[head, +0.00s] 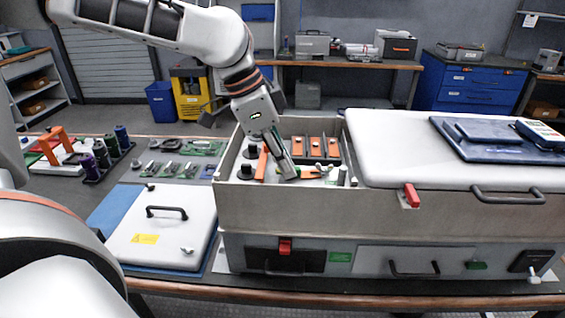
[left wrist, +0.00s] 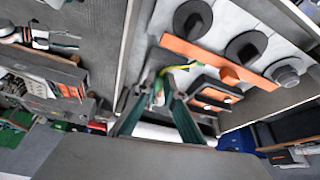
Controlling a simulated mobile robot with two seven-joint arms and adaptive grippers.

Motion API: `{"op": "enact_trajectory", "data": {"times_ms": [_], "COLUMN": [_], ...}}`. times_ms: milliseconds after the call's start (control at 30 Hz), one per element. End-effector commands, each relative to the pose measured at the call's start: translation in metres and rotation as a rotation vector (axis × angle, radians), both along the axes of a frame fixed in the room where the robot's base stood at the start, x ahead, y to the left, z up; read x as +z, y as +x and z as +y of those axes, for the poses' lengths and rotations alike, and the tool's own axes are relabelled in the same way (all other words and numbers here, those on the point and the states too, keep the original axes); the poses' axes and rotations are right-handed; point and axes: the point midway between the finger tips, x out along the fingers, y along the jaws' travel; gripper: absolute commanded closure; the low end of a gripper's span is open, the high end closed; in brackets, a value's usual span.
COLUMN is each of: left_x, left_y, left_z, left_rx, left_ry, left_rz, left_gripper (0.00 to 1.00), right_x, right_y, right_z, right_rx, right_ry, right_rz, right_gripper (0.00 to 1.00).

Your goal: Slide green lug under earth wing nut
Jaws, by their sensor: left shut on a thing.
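My left gripper (head: 289,174) reaches down into the open left bay of the grey cabinet (head: 300,207). In the left wrist view its fingers (left wrist: 158,98) close around a green-yellow lead (left wrist: 160,84), which shows between and just past the fingertips. The lug end is too small to make out, and the fingers partly hide it. My right gripper is not in view.
An orange bar (left wrist: 220,66) with black round posts (left wrist: 192,19) stands close to the fingers. Orange-topped blocks (head: 315,147) line the bay's back. The white lid (head: 400,140) covers the cabinet's right side. A removed panel (head: 160,228) lies on the left.

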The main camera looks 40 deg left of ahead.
Motion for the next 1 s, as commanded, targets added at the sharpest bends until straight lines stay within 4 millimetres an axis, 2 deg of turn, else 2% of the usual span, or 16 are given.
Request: {"op": "enact_trajectory", "data": {"times_ms": [1000], "left_x": [0.000], "left_y": [0.012], "left_z": [-0.014], "left_rx": [0.001], "left_ry": [-0.001], "left_rz": [0.000], "left_gripper": [1.00], "right_x": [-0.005], "right_y": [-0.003], "right_z": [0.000], "right_rx": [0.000], "right_ry": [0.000], "right_rz": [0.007], "right_gripper": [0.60]}}
